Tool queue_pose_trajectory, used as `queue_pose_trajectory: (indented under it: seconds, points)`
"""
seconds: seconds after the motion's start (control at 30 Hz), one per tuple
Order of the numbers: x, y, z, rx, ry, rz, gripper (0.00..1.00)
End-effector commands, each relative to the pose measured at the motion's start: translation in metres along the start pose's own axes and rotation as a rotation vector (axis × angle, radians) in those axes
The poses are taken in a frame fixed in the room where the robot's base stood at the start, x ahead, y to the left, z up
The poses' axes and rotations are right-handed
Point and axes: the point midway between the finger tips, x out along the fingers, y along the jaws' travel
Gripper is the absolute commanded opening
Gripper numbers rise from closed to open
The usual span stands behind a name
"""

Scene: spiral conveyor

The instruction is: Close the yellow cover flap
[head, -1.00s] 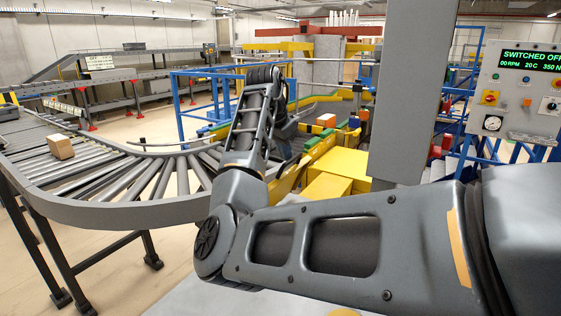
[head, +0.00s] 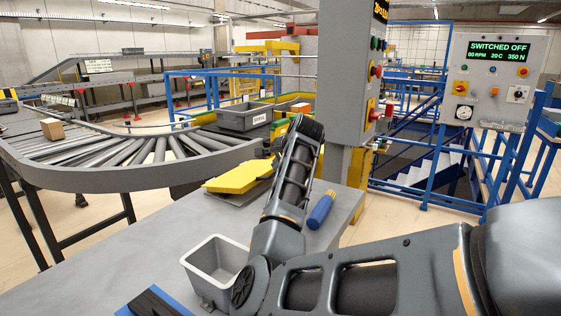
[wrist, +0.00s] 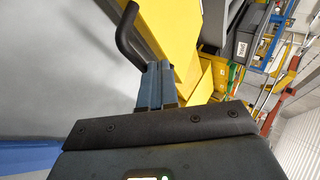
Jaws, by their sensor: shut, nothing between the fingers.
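In the head view my arm hides the gripper.
The table (head: 150,235) carries an open grey bin (head: 216,262) and a blue-handled tool (head: 321,209). The curved roller conveyor (head: 120,160) holds a cardboard box (head: 52,129).

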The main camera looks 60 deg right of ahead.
Motion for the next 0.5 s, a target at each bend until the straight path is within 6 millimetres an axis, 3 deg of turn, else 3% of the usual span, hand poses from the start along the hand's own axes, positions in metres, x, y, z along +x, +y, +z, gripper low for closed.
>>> queue_pose_trajectory:
  seconds: [0.03,0.2,0.5]
  points:
    - [0.009,0.013,0.001,0.013,-0.007,-0.029,0.0]
    - [0.021,0.029,0.003,0.053,-0.032,-0.119,0.0]
    - [0.03,0.042,0.003,0.051,-0.03,-0.115,0.0]
